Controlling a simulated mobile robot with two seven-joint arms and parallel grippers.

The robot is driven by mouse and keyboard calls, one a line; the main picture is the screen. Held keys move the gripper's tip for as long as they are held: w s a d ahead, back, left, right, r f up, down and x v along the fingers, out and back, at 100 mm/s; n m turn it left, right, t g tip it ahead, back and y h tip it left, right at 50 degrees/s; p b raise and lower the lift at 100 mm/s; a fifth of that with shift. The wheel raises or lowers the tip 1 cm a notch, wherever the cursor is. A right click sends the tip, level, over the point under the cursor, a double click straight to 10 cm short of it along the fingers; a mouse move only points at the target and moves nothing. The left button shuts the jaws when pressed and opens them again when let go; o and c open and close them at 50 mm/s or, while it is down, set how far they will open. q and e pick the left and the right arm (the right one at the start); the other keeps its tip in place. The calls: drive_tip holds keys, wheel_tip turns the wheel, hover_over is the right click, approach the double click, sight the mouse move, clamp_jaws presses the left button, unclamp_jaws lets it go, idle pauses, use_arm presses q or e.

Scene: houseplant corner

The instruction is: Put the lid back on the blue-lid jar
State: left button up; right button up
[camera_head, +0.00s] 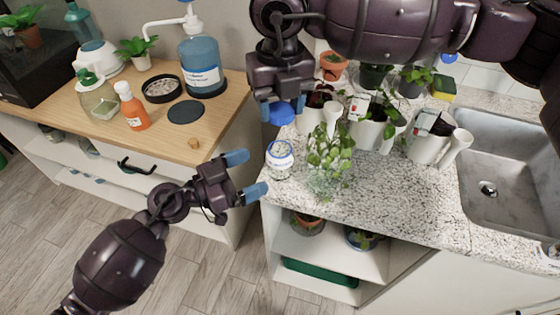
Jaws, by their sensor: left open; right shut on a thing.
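The clear jar (280,160) with a white-and-blue label stands upright near the left edge of the granite counter. The round blue lid (283,115) is in my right gripper (282,108), which comes down from the top and is shut on it. The lid appears above and slightly behind the jar in the picture, apart from it. My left gripper (254,174) is open and empty, just left of the jar, with its blue fingertips pointing right. It does not appear to touch the jar. Part of the lid is hidden by the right gripper.
A leafy plant in a glass (328,165) stands close to the jar's right. White watering cans (430,140) and potted plants are behind it. The sink (505,180) is at the right. The wooden counter (225,110) at left holds an orange bottle (134,110) and a blue pump jug (200,65).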

sight(268, 165)
use_arm(q)
drive_tip(key=x, duration=0.7)
drive_tip(key=shift+d, duration=0.2)
drive_tip(key=c, duration=1.4)
use_arm(e)
drive_tip(key=shift+f, duration=2.5)
